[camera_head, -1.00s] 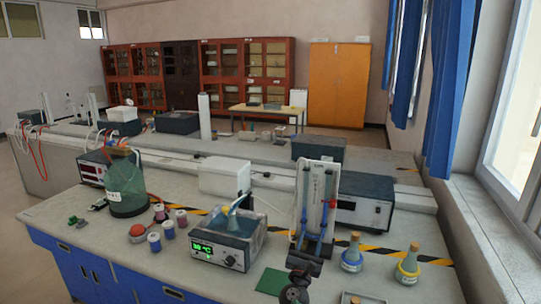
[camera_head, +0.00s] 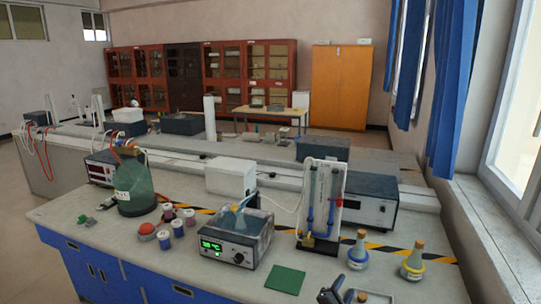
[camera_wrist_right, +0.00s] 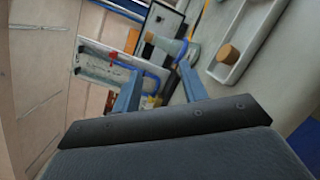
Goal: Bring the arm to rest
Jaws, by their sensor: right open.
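My right gripper (camera_head: 336,290) shows at the bottom edge of the head view, with its two bluish fingers apart and nothing between them. In the right wrist view the two fingers (camera_wrist_right: 160,88) are spread, and no object is held. The gripper is over the front of the lab bench (camera_head: 225,288), right of the green mat (camera_head: 285,280) and by the white tray (camera_head: 375,298). Most of my right arm is outside the head view. My left gripper is not in view.
Near the right gripper stand a flask with a blue ring (camera_head: 358,252), a flask with a yellow ring (camera_head: 413,262) and an upright tube stand (camera_head: 323,200). A heating bath with a green display (camera_head: 235,240) and a large green bottle (camera_head: 133,188) stand farther left.

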